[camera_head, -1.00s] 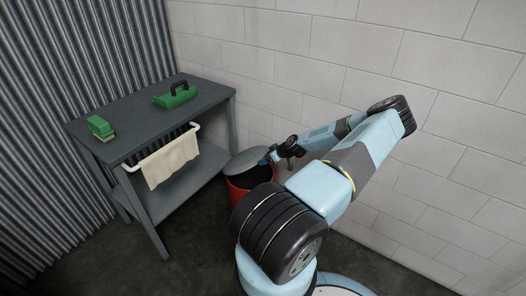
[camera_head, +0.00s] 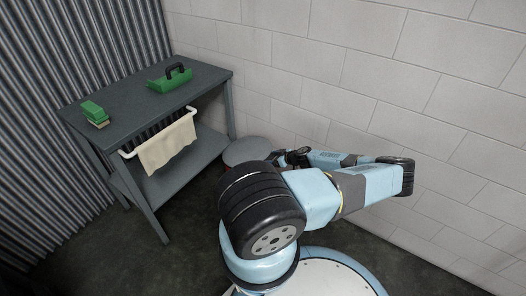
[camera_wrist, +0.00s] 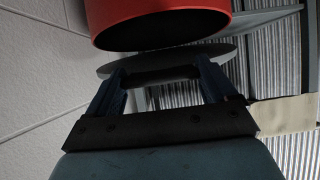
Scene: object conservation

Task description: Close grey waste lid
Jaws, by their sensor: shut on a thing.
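The grey waste lid (camera_head: 247,151) shows as a round disc beside the table, partly hidden by my arm. In the wrist view, which looks upside down, the lid (camera_wrist: 222,52) is seen nearly edge-on. A narrow gap shows between it and the rim of the red waste bin (camera_wrist: 160,22). In the head view my arm hides nearly all of the bin. My gripper (camera_wrist: 158,72) is shut on the lid's edge; in the head view the gripper (camera_head: 283,157) is at the lid's right side.
A grey table (camera_head: 130,103) stands left of the bin. It bears a green tool caddy (camera_head: 165,80) and a green-and-tan block (camera_head: 95,115). A cream towel (camera_head: 167,146) hangs on its white rail. A block wall (camera_head: 350,70) rises close behind the bin and arm.

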